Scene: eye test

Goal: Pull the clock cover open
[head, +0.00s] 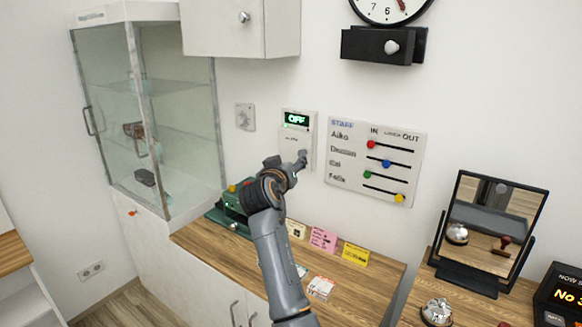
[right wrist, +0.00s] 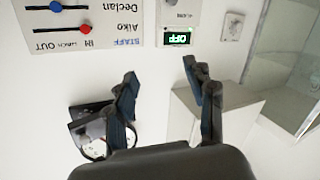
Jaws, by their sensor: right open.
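A round clock (head: 392,8) with a black rim and white face hangs on the wall, cut by the top edge of the head view. Just under it is a black box-like piece (head: 365,46) with a pale round knob (head: 392,47); I cannot tell if this is the clock cover. The black piece also shows upside down in the right wrist view (right wrist: 88,112), partly behind a finger. My right gripper (head: 290,163) is open and empty in front of the wall, below and left of the clock. In the right wrist view, its fingers (right wrist: 160,75) are apart. My left gripper is out of view.
A white cabinet (head: 240,28) juts out left of the clock. An OFF panel (head: 299,135) and a staff board (head: 376,160) are on the wall. A glass case (head: 165,100) stands left, a tilting mirror (head: 490,225) right.

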